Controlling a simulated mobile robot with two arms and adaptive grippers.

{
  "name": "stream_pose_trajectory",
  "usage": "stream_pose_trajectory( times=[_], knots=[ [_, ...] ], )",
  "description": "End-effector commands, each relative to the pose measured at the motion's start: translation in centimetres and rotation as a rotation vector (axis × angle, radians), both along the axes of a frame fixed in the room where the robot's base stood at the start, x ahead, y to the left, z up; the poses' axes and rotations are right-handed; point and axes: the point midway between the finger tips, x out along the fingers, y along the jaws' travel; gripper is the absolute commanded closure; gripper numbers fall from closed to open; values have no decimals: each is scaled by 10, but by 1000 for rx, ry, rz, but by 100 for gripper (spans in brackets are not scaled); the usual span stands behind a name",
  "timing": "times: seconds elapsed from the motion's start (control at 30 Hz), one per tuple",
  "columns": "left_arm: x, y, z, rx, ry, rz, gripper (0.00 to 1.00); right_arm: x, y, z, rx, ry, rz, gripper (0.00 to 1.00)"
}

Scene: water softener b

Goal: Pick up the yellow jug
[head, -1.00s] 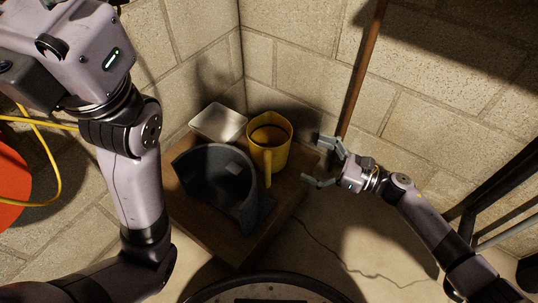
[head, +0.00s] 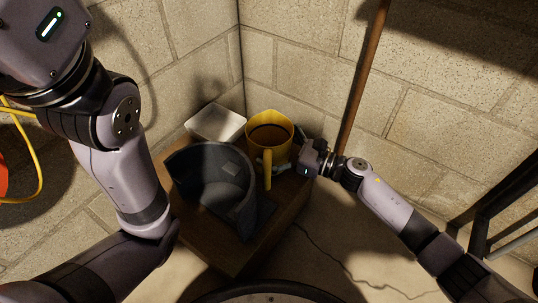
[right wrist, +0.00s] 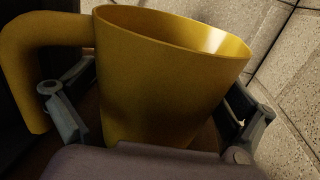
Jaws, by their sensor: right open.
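The yellow jug (head: 269,136) stands upright on a wooden table in the corner, its handle toward me. In the right wrist view the jug (right wrist: 160,85) fills the middle, with its handle at the left. My right gripper (head: 285,157) is open and has its fingers on either side of the jug's body. One finger shows between handle and body side in the right wrist view, the other at the right of the jug (right wrist: 158,112). Whether the fingers touch it cannot be told. My left arm stands at the left of the head view, its gripper out of view.
A dark grey curved container (head: 213,185) stands just left of the jug. A white box (head: 216,123) sits behind it. The wooden table (head: 228,258) is small and close to the block walls. A brown pipe (head: 362,80) rises behind my right gripper.

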Motion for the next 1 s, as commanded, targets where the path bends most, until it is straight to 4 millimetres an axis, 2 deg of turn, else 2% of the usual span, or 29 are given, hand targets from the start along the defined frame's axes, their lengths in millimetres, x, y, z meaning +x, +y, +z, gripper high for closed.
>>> stream_pose_trajectory(
  times=[0.17,0.8,1.0],
  knots=[
    [0,0,0,0,0,0,60,0,0,0,0,0,0,0],
    [0,0,0,1,-1,-1,60,0,0,0,-1,0,0,42],
    [0,0,0,1,0,-1,60,0,0,1,0,0,0,43]
  ],
)
